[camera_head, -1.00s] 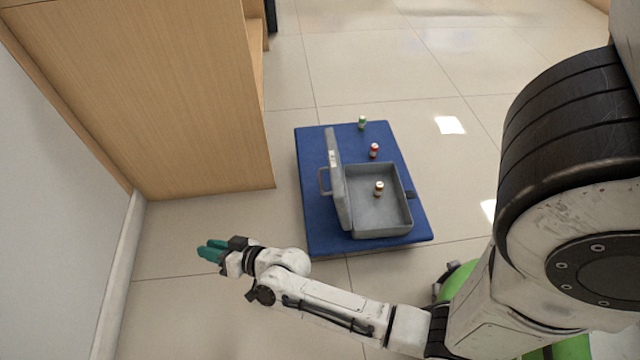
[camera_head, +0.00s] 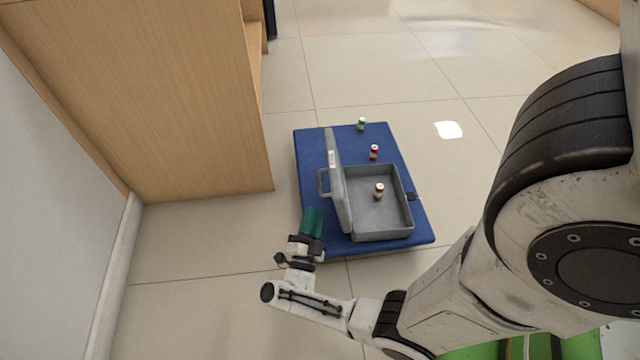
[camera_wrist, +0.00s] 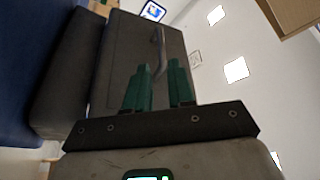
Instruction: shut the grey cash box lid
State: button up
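The grey cash box (camera_head: 385,233) sits on a blue platform with its lid (camera_head: 341,190) standing open, roughly upright, on the left side. A handle (camera_head: 323,182) sticks out from the lid's outer face. My gripper (camera_head: 312,220) is just left of and in front of the lid, on its outer side, pointing away from my body. In the wrist view my gripper's two green fingers (camera_wrist: 160,85) are apart with a visible gap. The lid's dark outer face (camera_wrist: 120,55) and its handle (camera_wrist: 158,50) show beyond them. Contact with the lid is not clear.
A small brown bottle (camera_head: 379,191) stands inside the box. A red bottle (camera_head: 374,152) and a green one (camera_head: 361,124) stand on the blue platform (camera_head: 312,160) behind it. A wooden cabinet (camera_head: 150,100) stands at left. The tiled floor between is clear.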

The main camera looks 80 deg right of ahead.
aim_at(320, 182)
jog(key=b+x, duration=0.1)
jog(key=x, duration=0.9)
jog(key=shift+d, duration=0.2)
jog(key=shift+c, duration=0.3)
grip_shut()
